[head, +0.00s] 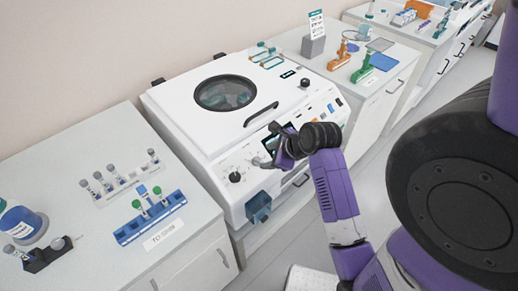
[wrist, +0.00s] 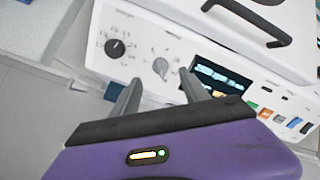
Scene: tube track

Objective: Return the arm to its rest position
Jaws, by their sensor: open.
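My purple arm (head: 336,190) reaches from the lower right toward the front of a white machine with a round window. My gripper (head: 262,150) is in front of the machine's control panel. In the wrist view my gripper (wrist: 158,88) is open, with its two grey fingers apart and nothing between them. The fingers point at the panel near a grey knob (wrist: 161,68). A black knob (wrist: 116,48) is left of it and a dark screen (wrist: 218,80) is behind the right finger. I cannot tell whether a finger touches the panel.
The machine's lid (head: 205,100) is closed. A blue bin (head: 258,207) hangs at its front. The left counter (head: 95,245) bears a blue tube rack (head: 150,218), a white rack (head: 120,184) and a blue container (head: 22,224). The right counter (head: 385,85) holds orange and green devices. Floor (head: 378,160) lies open right of the cabinets.

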